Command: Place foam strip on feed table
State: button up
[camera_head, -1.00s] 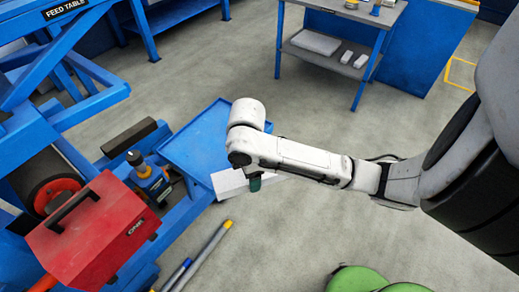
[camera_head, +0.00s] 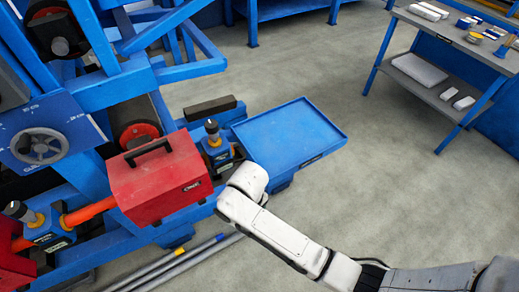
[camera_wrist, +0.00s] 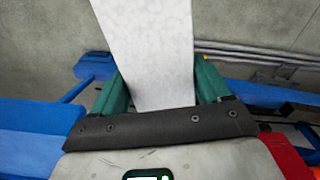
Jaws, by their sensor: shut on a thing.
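A white foam strip (camera_wrist: 150,45) shows in the wrist view. It stretches from between my gripper's green fingers up past the top edge of the picture. My gripper (camera_wrist: 160,82) is shut on the strip. In the head view my white arm comes from the lower right, and the gripper and strip are hidden. The "FEED TABLE" sign is not readable in the views from now, so I cannot tell for sure which surface is the feed table. Part of a blue table (camera_head: 285,11) shows at the top.
A blue tray (camera_head: 310,142) with a raised rim is empty beside the blue machine. A red toolbox (camera_head: 160,185) stands on the machine at left. Several grey tubes (camera_head: 180,262) lie on the floor. A workbench (camera_head: 465,45) stands at upper right. Floor between is clear.

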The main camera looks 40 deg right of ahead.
jog(key=shift+s+a+f+m, duration=0.15)
jog(key=shift+s+a+f, duration=0.15)
jog(key=shift+a+f, duration=0.35)
jog(key=shift+s+a+f+m, duration=0.15)
jog(key=shift+s+a+f, duration=0.1)
jog(key=shift+a+f, duration=0.4)
jog(key=shift+w+a+r, duration=0.1)
jog(key=shift+a+r, duration=0.05)
jog(key=shift+a, duration=0.1)
